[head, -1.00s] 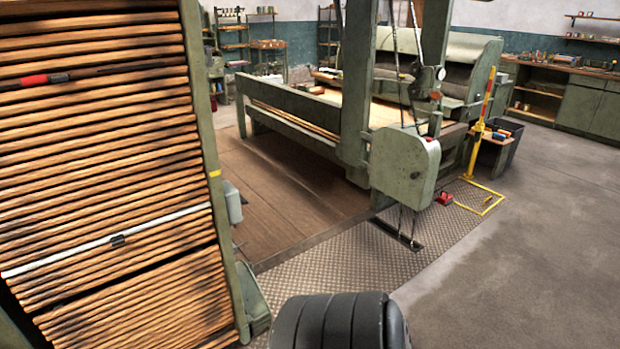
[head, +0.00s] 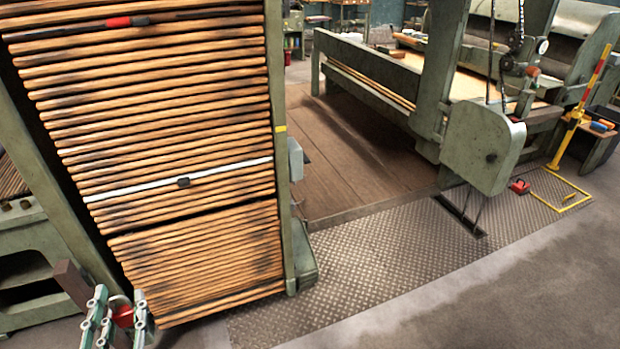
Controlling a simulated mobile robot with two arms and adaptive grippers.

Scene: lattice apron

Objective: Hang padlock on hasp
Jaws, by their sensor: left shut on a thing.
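My left gripper (head: 118,321) is at the bottom left, in front of the lower left corner of the slatted panel. It is shut on a small red padlock (head: 124,316), whose pale curved shackle shows at the top. The gripper's fingers hide part of the padlock. I cannot make out a hasp for certain. A small grey box (head: 296,160) sits on the right side of the panel's green frame, well to the right of the gripper. My right gripper is not in view.
The slatted wooden panel (head: 190,120) stands close in a green frame. Treadplate floor (head: 350,280) and bare concrete lie open to the right. A green machine with a chain housing (head: 483,145), a yellow stand (head: 565,140) and a small red object (head: 520,186) are farther right.

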